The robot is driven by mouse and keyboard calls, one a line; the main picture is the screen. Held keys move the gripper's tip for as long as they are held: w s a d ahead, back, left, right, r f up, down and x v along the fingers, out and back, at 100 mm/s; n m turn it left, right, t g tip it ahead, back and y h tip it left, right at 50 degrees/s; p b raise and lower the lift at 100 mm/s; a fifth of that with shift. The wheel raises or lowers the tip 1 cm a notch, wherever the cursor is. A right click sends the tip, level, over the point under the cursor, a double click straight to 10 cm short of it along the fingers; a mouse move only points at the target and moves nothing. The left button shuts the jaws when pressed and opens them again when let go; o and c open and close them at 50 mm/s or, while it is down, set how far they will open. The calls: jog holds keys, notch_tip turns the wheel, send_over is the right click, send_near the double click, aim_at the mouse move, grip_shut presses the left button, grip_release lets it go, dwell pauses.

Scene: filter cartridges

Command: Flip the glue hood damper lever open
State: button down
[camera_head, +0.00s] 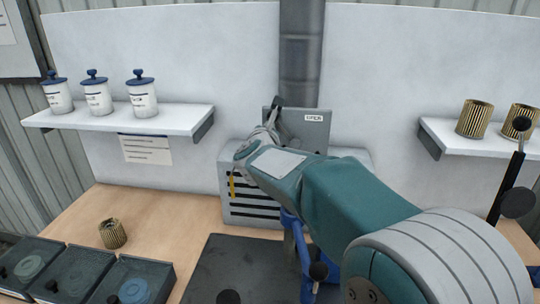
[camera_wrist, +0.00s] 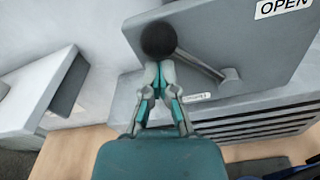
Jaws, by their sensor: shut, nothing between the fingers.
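The damper lever (camera_wrist: 203,65) is a grey rod with a black ball knob (camera_wrist: 159,38), mounted on a grey plate (camera_wrist: 262,48). In the wrist view the rod runs from a pivot at right up and left to the knob. An "OPEN" label (camera_wrist: 284,7) is at the plate's upper right, away from the knob. My gripper (camera_wrist: 158,68) is shut and empty, its tips just below the knob in the picture; I cannot tell whether they touch it. In the head view, the grey plate (camera_head: 314,137) shows behind my gripper (camera_head: 272,112), and my arm hides part of the hood box (camera_head: 250,216).
A left shelf (camera_head: 190,120) holds white jars with blue lids (camera_head: 141,93). A right shelf (camera_head: 470,137) holds cartridges (camera_head: 474,118). One cartridge (camera_head: 113,233) stands on the wooden table (camera_head: 165,212) near dark bins (camera_head: 75,270). A dark mat (camera_head: 240,265) lies before the hood.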

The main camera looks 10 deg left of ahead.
aim_at(282, 114)
jog(key=shift+d+r, duration=1.2)
jog(key=shift+d, duration=0.25)
